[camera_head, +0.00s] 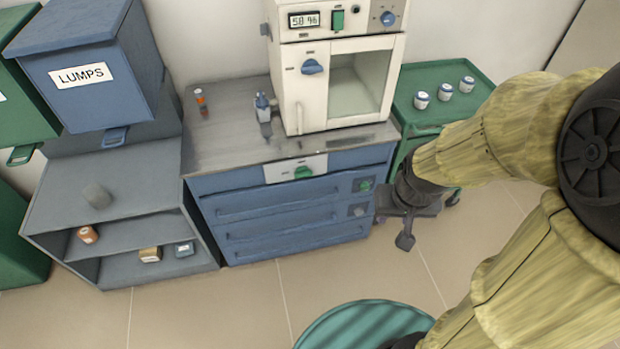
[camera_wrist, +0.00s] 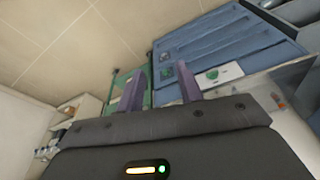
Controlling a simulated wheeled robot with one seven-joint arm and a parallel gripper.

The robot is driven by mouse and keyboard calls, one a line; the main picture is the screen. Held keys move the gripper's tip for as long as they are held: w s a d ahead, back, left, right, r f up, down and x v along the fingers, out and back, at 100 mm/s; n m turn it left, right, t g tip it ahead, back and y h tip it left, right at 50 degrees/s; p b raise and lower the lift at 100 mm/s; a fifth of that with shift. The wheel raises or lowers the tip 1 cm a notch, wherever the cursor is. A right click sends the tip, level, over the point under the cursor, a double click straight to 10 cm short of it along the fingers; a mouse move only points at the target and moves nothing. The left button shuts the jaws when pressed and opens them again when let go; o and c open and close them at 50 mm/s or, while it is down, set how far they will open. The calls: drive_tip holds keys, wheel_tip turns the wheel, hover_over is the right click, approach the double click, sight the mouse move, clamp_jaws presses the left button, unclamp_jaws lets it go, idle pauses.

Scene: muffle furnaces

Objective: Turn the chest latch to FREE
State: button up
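The blue drawer chest (camera_head: 280,205) stands under the steel worktop. Its latch is a green knob (camera_head: 303,172) on a white plate at the top of the chest front; the marks beside it are too small to read. In the wrist view the chest (camera_wrist: 215,45) appears tilted, with the green latch knob (camera_wrist: 212,75) on its white plate beyond the right finger. My gripper (camera_wrist: 160,85) has its two purple fingers apart with nothing between them. In the head view my gripper (camera_head: 405,222) hangs in front of the chest's right end, apart from the latch.
A white furnace (camera_head: 340,80) stands on the worktop (camera_head: 225,125), with small bottles beside it. A green cart (camera_head: 445,100) with several jars stands right. A round teal object (camera_head: 360,325) is in front.

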drive_tip(key=o, duration=1)
drive_tip(key=shift+w+a+f+t+b, duration=0.15)
drive_tip(key=shift+w+f+b, duration=0.25)
drive_tip(key=shift+w+f, duration=0.15)
drive_tip(key=shift+w+a+f+t+b, duration=0.15)
drive_tip(key=shift+w+f+b, duration=0.25)
drive_tip(key=shift+f, duration=0.2)
drive_tip(key=shift+o, duration=0.2)
drive_tip(key=w+a+f+n+t+y+b, duration=0.1)
drive_tip(key=w+a+f+t+b, duration=0.25)
drive_tip(key=w+f+b, duration=0.4)
drive_tip(key=w+a+f+n+t+y+b, duration=0.1)
drive_tip(key=w+a+f+n+t+b, duration=0.25)
drive_tip(key=w+f, duration=0.65)
drive_tip(key=a+f+t+y+b, duration=0.1)
drive_tip(key=a+f+t+b, duration=0.2)
drive_tip(key=f+b, duration=0.3)
drive_tip(key=w+a+f+m+t+y+b, duration=0.1)
drive_tip(key=a+f+t+b, duration=0.3)
drive_tip(key=f, duration=0.5)
drive_tip(key=shift+a+f+y+b, duration=0.25)
drive_tip(key=shift+a+y+b, duration=0.35)
drive_tip(key=shift+b, duration=0.55)
drive_tip(key=shift+a, duration=0.1)
